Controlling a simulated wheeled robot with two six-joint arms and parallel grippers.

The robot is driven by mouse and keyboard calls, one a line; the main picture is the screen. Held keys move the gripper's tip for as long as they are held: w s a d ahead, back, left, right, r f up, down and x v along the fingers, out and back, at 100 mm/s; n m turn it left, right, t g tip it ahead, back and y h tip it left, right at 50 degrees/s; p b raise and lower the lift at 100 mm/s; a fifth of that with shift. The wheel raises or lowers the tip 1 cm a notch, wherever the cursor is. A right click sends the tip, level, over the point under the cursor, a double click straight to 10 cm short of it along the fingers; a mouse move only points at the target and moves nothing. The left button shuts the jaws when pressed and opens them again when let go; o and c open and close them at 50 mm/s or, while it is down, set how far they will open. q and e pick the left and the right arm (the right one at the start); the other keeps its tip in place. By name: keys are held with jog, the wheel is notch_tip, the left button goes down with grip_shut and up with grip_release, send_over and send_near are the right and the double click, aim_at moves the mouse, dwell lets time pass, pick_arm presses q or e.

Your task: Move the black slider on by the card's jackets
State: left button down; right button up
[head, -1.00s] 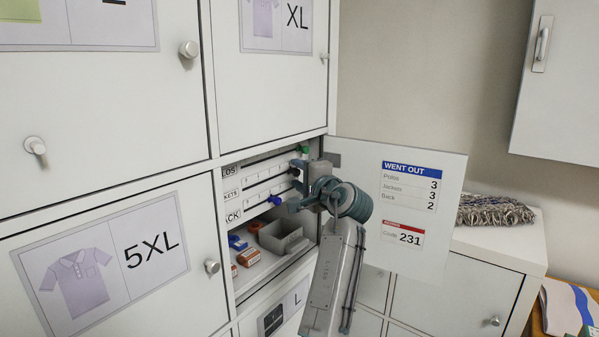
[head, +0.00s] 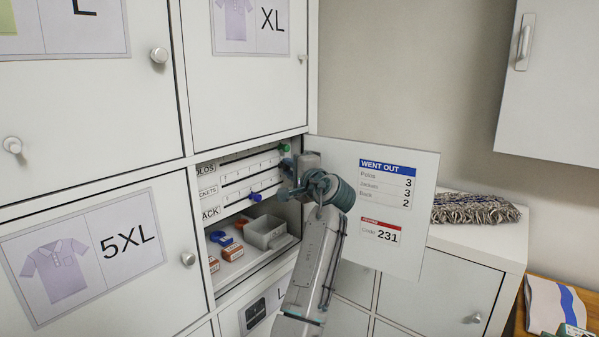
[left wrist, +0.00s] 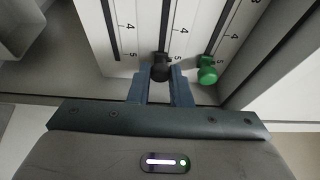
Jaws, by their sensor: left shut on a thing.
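The black slider (left wrist: 160,70) is on the middle rail, close to its 5 mark, in the left wrist view. My left gripper (left wrist: 160,88) is shut on it, one finger on each side. In the head view my left gripper (head: 289,181) is at the right end of the JACKETS rail (head: 240,187) and hides the black knob. The card (head: 387,187) on the open door reads Polos 3, Jackets 3, Back 2. My right gripper is not in view.
A green knob (left wrist: 207,72) is close beside, near 5 on the POLOS rail. A blue knob (head: 256,197) is on the BACK rail. A grey bin (head: 266,231) and small boxes (head: 231,250) are below. The open door (head: 425,215) stands right of my arm.

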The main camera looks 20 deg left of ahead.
pick_arm(q)
jog(key=shift+r, duration=0.1)
jog(key=c, duration=1.6)
grip_release()
jog(key=shift+o, duration=1.4)
jog(key=shift+w, duration=0.15)
jog(key=b+v, duration=1)
jog(key=b, duration=0.7)
jog(key=shift+s+d, duration=0.25)
jog(key=shift+s, duration=0.1)
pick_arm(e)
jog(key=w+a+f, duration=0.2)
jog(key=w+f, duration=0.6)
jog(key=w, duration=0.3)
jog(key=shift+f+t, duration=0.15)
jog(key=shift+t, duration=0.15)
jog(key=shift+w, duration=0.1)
